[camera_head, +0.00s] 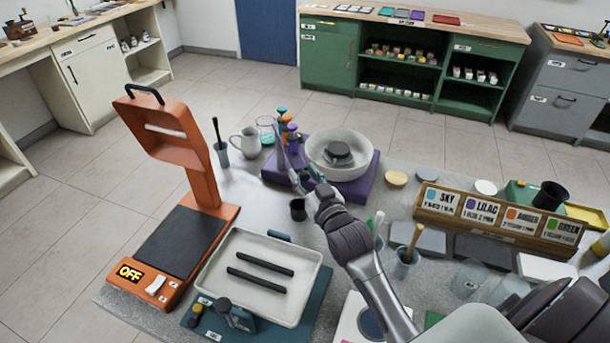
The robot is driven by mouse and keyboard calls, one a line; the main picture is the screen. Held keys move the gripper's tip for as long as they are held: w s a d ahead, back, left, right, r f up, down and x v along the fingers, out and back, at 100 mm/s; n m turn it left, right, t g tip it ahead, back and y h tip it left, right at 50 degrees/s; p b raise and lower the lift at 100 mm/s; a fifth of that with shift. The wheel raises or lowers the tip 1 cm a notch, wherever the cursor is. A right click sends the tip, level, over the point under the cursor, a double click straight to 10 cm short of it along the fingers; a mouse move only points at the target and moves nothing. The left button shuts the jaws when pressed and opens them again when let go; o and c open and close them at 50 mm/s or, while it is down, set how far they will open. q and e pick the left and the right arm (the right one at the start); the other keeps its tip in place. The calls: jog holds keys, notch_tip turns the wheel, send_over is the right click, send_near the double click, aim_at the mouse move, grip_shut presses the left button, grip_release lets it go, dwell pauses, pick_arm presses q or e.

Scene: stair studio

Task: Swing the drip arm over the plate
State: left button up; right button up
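A purple machine (358,190) stands in the middle of the bench. Its white bowl (361,144) holds a dark round plate (338,153). At the bowl's left is the drip arm (291,147), with teal, orange and purple bottle tops above it. It stands beside the bowl, not over the plate. My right gripper (297,176) reaches in from the lower right to the drip arm's near side, at the machine's left part. Its fingers overlap the drip arm, so I cannot tell whether they touch or grip it. My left gripper is not in view.
An orange stand (190,195) with an OFF display is at left. A white tray (225,280) with two black bars lies in front. A jug (247,143) and a small black cup (298,209) are near the machine. A labelled colour rack (425,213) and cups crowd the right.

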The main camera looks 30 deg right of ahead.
grip_shut()
jog(key=d, duration=0.3)
jog(key=shift+s+d+p, duration=0.1)
jog(key=shift+s+p, duration=0.1)
jog(key=shift+p, duration=0.15)
jog(key=shift+o, duration=1.4)
grip_release()
jog(key=shift+r, duration=0.1)
jog(key=shift+o, duration=0.5)
jog(key=shift+w, duration=0.15)
jog(key=s, duration=1.2)
jog(key=shift+a, duration=0.35)
